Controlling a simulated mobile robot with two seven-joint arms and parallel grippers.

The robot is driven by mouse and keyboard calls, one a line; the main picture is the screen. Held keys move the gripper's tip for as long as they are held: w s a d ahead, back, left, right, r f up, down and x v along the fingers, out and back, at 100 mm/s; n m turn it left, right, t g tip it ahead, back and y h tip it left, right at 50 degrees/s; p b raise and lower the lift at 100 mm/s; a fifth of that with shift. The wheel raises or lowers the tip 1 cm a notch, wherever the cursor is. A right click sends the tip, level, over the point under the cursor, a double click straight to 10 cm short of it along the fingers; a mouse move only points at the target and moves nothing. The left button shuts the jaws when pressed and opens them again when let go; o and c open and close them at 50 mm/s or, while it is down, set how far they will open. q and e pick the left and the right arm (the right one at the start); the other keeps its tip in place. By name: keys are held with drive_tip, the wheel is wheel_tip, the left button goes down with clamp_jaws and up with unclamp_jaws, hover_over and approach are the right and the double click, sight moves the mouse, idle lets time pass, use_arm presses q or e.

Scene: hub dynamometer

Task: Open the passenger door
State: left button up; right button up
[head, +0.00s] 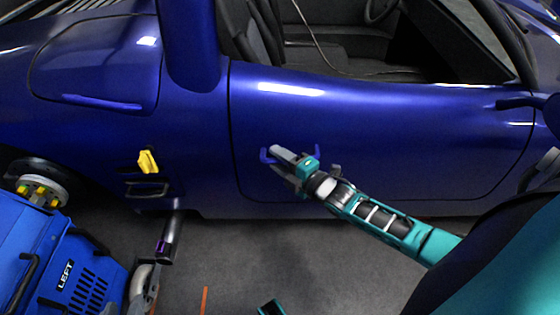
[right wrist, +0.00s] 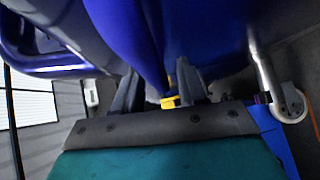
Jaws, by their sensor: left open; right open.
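The blue car's passenger door (head: 400,130) fills the middle of the head view, its seams flush with the body. Its blue loop handle (head: 265,155) stands out near the door's left edge, partly hidden behind my right gripper (head: 283,160). The right gripper is open at the handle; whether it touches the handle is unclear. In the right wrist view its two dark fingers (right wrist: 160,92) are spread, with blue surface beyond and between them. Only a teal piece of my left gripper (head: 270,308) shows at the bottom edge of the head view; its fingertips are cut off.
A blue machine marked LEFT (head: 75,275) stands at the lower left by the wheel hub (head: 38,188). A yellow part (head: 148,161) sits on the car's side left of the door. A mirror (head: 520,102) juts out at right. Grey floor (head: 240,260) below the door is mostly clear.

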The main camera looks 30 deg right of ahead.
clamp_jaws()
idle(0.3)
idle(0.3)
